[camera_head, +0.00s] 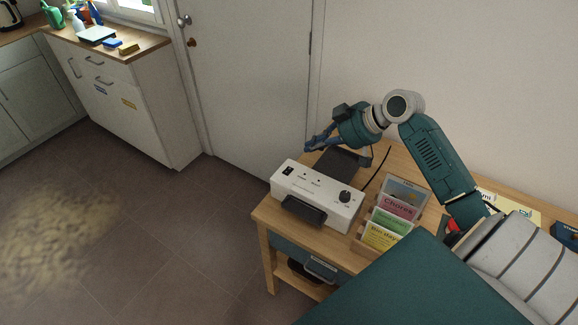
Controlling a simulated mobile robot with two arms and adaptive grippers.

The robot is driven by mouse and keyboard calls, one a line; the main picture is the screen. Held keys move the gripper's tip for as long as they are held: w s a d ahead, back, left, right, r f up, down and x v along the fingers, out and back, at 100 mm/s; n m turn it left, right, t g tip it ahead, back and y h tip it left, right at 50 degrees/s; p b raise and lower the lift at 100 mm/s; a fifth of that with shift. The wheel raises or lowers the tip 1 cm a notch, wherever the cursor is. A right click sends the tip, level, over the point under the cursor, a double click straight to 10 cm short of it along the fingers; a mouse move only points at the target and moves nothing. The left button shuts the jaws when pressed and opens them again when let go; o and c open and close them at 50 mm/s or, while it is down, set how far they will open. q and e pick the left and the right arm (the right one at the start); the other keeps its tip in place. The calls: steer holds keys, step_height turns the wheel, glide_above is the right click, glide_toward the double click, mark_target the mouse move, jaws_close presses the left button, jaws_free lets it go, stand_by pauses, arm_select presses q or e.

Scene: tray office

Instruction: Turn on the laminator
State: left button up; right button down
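The laminator (317,197) is a white box on the left part of the wooden table. A black rocker switch (288,171) is at the left end of its top face, and a dark round knob (344,197) is near the right end. A black tray (303,210) projects from its front. My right gripper (312,143) hangs above and behind the laminator, pointing left, apart from the switch in the picture. Its fingers are too small and dark to tell whether they are open. My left gripper is out of view.
A holder with coloured cards (394,208) stands right of the laminator on the wooden table (262,213). A black cable runs behind it. A closed door (248,75) is behind. A counter with bottles and sponges is at upper left.

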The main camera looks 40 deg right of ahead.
steer(key=p, duration=0.3)
glide_above(289, 174)
step_height(289, 174, down, 7)
steer(key=shift+w+r, duration=0.1)
step_height(289, 174, down, 3)
steer(key=shift+r+p, duration=0.15)
steer(key=shift+p, duration=0.15)
steer(key=shift+s+a+f, duration=0.1)
steer(key=shift+s+f, duration=0.15)
steer(key=shift+f, duration=0.5)
steer(key=shift+s+a+f+b, duration=0.1)
steer(key=shift+f+b, duration=0.15)
steer(key=shift+f, duration=0.15)
steer(key=shift+s+a+f+b, duration=0.1)
steer(key=shift+f+b, duration=0.1)
steer(key=shift+f, duration=0.15)
steer(key=shift+w+r, duration=0.1)
steer(key=shift+r, duration=0.15)
steer(key=shift+d, duration=0.1)
